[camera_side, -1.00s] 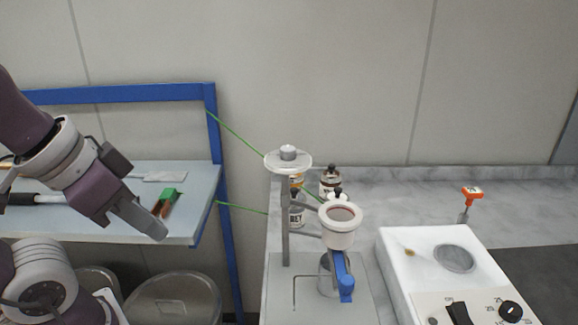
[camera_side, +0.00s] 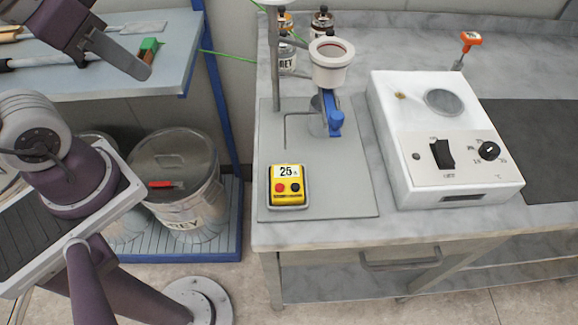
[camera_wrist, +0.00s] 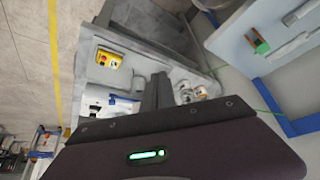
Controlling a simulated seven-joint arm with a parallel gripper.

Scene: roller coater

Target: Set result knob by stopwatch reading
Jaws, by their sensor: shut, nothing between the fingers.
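A yellow stopwatch (camera_side: 287,188) with a red and a dark button lies on the grey plate; its display appears to read 25. It also shows in the wrist view (camera_wrist: 107,60). A white heater-like box (camera_side: 445,135) stands to its right. On its front panel are a black round knob (camera_side: 489,151) with numbers around it, and a black switch (camera_side: 442,153). The knob's exact setting is too small to read. My gripper (camera_side: 143,76) is shut and empty at the upper left, near the blue-framed shelf, far from stopwatch and knob. Its fingers also show in the wrist view (camera_wrist: 157,90).
A stand with a white cup (camera_side: 331,68) and blue handle (camera_side: 336,122) rises behind the stopwatch. Bottles (camera_side: 321,24) stand behind it. An orange-handled tool (camera_side: 470,41) stands behind the box. A shelf (camera_side: 180,80) and lidded bins (camera_side: 178,170) are left of the bench.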

